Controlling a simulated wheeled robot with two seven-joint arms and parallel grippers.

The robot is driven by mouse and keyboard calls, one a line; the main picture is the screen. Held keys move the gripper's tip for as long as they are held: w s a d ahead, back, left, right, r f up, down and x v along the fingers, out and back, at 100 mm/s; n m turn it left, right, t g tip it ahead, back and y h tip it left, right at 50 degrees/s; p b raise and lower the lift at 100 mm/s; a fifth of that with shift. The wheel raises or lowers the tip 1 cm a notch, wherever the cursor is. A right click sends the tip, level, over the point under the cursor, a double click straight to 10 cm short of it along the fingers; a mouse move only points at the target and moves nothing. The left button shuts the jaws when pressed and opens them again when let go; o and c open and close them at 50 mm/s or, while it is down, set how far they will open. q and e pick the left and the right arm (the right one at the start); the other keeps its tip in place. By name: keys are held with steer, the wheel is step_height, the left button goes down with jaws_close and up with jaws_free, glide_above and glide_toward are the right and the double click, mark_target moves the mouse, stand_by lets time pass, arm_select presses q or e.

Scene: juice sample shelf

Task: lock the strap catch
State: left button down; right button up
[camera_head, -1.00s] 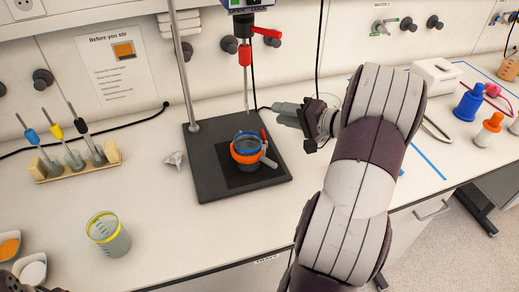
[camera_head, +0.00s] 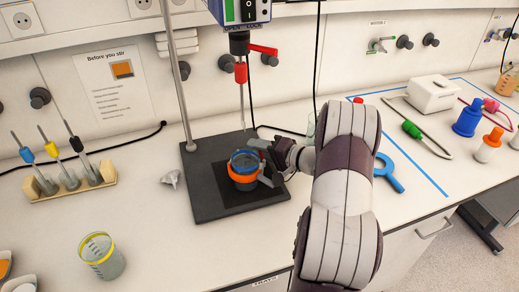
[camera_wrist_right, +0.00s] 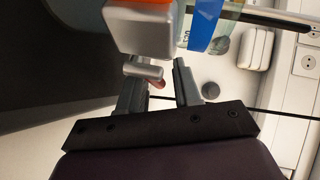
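A beaker (camera_head: 243,160) with a blue rim stands upright on the dark stirrer base (camera_head: 210,200). An orange strap (camera_head: 240,178) runs around it. On its right side is the grey strap catch (camera_head: 266,179), partly hidden by my right gripper (camera_head: 267,160). In the right wrist view, the catch's silver block (camera_wrist_right: 138,28) is close in front of my right gripper (camera_wrist_right: 160,88). Its small lever (camera_wrist_right: 143,71) with a red part lies by the left finger. The fingers are apart, with a gap between them; I cannot tell whether they touch the lever. My left gripper is out of view.
A stand rod (camera_head: 180,80) and a hanging stirrer shaft (camera_head: 242,100) rise around the beaker. A yellow-rimmed beaker (camera_head: 102,256), a small funnel (camera_head: 172,179) and a tool rack (camera_head: 70,188) are to the left.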

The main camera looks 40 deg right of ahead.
jaws_close()
steer(key=p, duration=0.1)
steer(key=n+y+p, duration=0.1)
steer(key=p, duration=0.1)
steer(key=shift+w+a+r+g, duration=0.1)
steer(key=shift+a+r+g, duration=0.1)
steer(key=shift+r+g, duration=0.1)
steer(key=shift+f+y, duration=0.2)
steer(key=shift+y, duration=0.2)
steer(key=shift+a+f+n, duration=0.1)
steer(key=shift+f+n, duration=0.05)
steer(key=shift+n, duration=0.15)
jaws_free()
